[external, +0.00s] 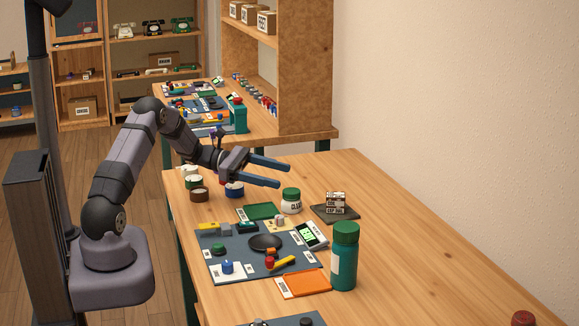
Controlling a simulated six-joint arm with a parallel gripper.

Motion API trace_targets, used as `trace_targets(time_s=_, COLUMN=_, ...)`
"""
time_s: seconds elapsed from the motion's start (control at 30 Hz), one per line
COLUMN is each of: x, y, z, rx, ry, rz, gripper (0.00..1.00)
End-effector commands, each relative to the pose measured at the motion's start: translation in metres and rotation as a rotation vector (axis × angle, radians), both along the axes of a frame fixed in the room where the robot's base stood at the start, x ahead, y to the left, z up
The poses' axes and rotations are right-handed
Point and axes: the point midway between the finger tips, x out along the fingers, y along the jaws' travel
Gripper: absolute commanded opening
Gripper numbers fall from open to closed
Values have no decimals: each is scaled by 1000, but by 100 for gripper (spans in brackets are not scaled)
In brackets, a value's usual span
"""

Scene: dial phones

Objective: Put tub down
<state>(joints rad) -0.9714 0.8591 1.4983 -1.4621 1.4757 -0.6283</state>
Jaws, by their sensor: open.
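My gripper (284,175) is open and empty, its two blue fingers spread and pointing right above the far part of the workbench (430,240). I cannot tell for sure which thing is the tub. A white jar with a green lid and a dark label (291,205) stands upright on the wood, below and just right of the fingertips, apart from them. Small round tubs stand to the left: a blue one (234,190) below the gripper's body, a brown one (199,195), and a green one (194,182).
A grey mat (225,240) holds a black dish (265,242) and several small parts. Near it are a green tray (262,211), an orange tray (308,283), a tall green bottle (344,260) and a dark plate with small blocks (335,213).

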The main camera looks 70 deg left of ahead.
Motion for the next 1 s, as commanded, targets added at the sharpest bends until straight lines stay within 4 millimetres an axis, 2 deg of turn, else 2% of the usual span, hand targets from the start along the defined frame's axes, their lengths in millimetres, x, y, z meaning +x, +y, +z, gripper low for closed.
trace_targets(time_s=0.2, x=-3, y=21, z=-7, rx=124, ry=180, rz=-80, gripper=61)
trace_targets(time_s=0.3, x=-8, y=20, z=-16, rx=80, ry=257, rz=-71, gripper=61)
trace_targets(time_s=0.53, x=-8, y=20, z=-16, rx=28, ry=295, rz=-50, gripper=61)
trace_targets(time_s=1.0, x=7, y=6, z=-24, rx=28, ry=292, rz=-52, gripper=61)
